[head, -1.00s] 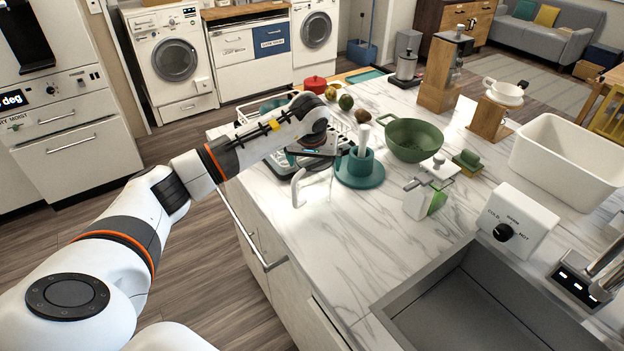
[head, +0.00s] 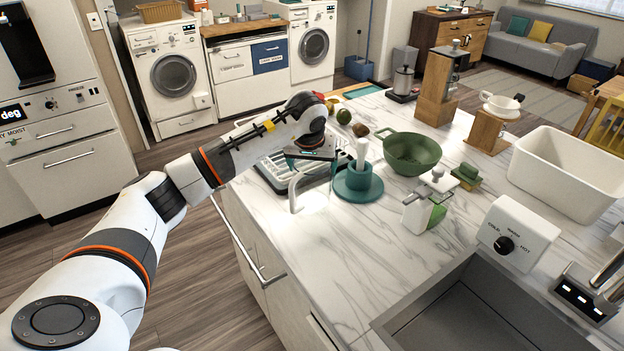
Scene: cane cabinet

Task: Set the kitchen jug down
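A pale curved piece (head: 294,190), which looks like the handle of the kitchen jug, shows just below my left gripper (head: 311,160). The jug's body is hard to make out against the bright marble counter. My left gripper points down over the counter's left part, beside the dish rack and left of the teal pot. Its fingertips are not clear, so I cannot tell whether they close on the jug. I also cannot tell whether the jug touches the counter. My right gripper is out of view.
The dish rack (head: 268,172) lies behind. A green colander (head: 412,152) and a soap dispenser (head: 424,203) stand further right.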

